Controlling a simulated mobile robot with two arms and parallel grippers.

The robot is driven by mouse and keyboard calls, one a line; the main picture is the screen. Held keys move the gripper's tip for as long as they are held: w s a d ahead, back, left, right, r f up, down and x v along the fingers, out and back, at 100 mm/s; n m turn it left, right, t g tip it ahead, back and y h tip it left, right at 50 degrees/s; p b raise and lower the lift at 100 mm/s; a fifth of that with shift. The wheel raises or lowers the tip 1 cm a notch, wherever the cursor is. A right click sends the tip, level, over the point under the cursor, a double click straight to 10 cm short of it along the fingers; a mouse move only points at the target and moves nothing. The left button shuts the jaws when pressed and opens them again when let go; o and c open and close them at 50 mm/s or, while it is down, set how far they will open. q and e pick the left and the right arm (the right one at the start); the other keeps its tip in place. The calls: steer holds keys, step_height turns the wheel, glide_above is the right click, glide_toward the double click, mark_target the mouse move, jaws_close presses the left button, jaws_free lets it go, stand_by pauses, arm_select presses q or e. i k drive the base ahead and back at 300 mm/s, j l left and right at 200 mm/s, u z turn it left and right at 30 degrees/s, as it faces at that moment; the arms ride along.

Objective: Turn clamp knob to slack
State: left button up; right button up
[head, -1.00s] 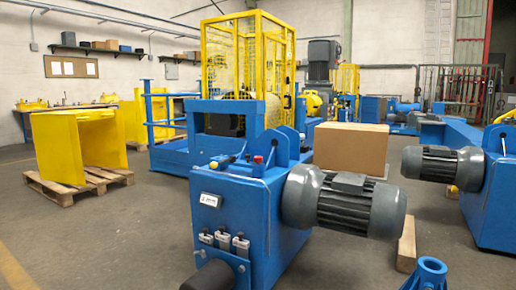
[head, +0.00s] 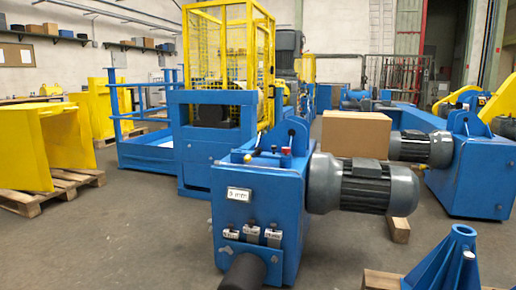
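A blue machine housing (head: 262,205) stands in the middle of the head view with a grey motor (head: 362,187) on its right side. A small white display (head: 239,194) with dark characters is on the front face. Below it are grey switch-like boxes (head: 251,233) with labels too small to read. A dark cylinder (head: 243,270) sticks out low at the front. Neither of my grippers is in view.
A cardboard box (head: 356,134) stands behind the motor. A second blue machine (head: 470,175) is at the right. A blue stand (head: 448,262) is at the bottom right. A yellow frame (head: 35,150) rests on a wooden pallet (head: 60,190) at the left. The floor at front left is clear.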

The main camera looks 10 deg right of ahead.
mark_target(286, 150)
steer(key=i+j, duration=0.4)
steer(key=i, duration=0.15)
steer(key=i+j, duration=0.35)
steer(key=i, duration=0.25)
steer(key=i+l, duration=0.15)
steer(key=i, duration=0.3)
steer(key=i+l, duration=0.15)
steer(key=i, duration=0.3)
steer(key=i+l, duration=0.15)
steer(key=i, duration=0.25)
